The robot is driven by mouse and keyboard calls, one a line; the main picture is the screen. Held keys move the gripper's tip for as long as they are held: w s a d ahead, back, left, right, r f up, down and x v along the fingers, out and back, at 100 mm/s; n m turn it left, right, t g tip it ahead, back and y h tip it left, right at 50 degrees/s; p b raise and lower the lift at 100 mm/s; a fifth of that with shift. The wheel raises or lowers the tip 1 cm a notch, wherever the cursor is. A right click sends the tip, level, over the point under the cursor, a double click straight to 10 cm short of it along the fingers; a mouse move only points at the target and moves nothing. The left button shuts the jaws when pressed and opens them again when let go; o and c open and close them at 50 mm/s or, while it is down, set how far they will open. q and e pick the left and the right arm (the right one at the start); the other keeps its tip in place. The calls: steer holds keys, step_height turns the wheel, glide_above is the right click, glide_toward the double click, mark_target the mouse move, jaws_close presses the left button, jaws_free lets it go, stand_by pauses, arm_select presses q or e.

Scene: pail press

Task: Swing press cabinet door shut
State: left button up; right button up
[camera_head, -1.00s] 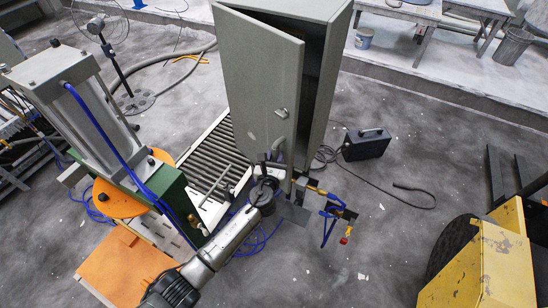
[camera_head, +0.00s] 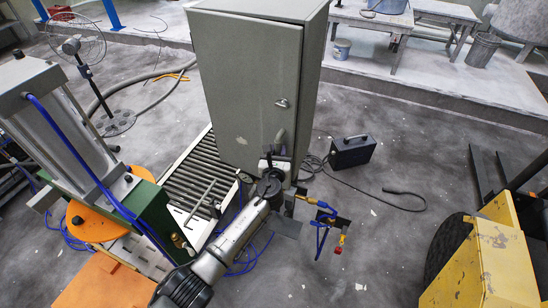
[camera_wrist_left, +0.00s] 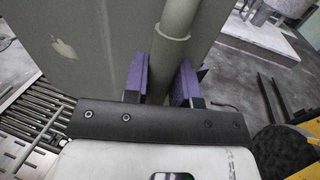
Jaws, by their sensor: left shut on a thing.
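The grey press cabinet (camera_head: 314,62) stands upright at the middle of the head view. A small latch handle (camera_head: 283,103) sits on the door's right side. My left gripper (camera_head: 277,160) is at the lower right of the door, low in front of the cabinet. In the left wrist view its purple fingers (camera_wrist_left: 160,78) are on both sides of a grey pipe (camera_wrist_left: 173,38) in front of the door, shut on it. My right gripper is not in view.
A roller conveyor (camera_head: 197,175) and a green press with an orange disc (camera_head: 97,222) stand left. A brass fitting with blue hoses (camera_head: 322,212) is right of my gripper. A black case (camera_head: 352,151) and cable lie right. A yellow forklift (camera_head: 490,260) stands at lower right.

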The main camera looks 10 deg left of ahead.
arm_select(q)
steer(key=shift+d, duration=0.15)
steer(key=shift+w+d+b, duration=0.1)
steer(key=shift+w+b, duration=0.2)
steer(key=shift+b, duration=0.05)
steer(key=shift+w+d+b, duration=0.25)
steer(key=shift+w+b, duration=0.3)
steer(key=shift+b, duration=0.05)
steer(key=shift+w+d+b, duration=0.2)
steer(key=shift+w+b, duration=0.35)
steer(key=o, duration=0.9)
steer(key=shift+o, duration=0.2)
steer(key=s+d+p, duration=0.1)
steer(key=s+p, duration=0.3)
steer(key=s, duration=0.9)
steer(key=shift+s+p, duration=0.3)
steer(key=shift+s, duration=0.05)
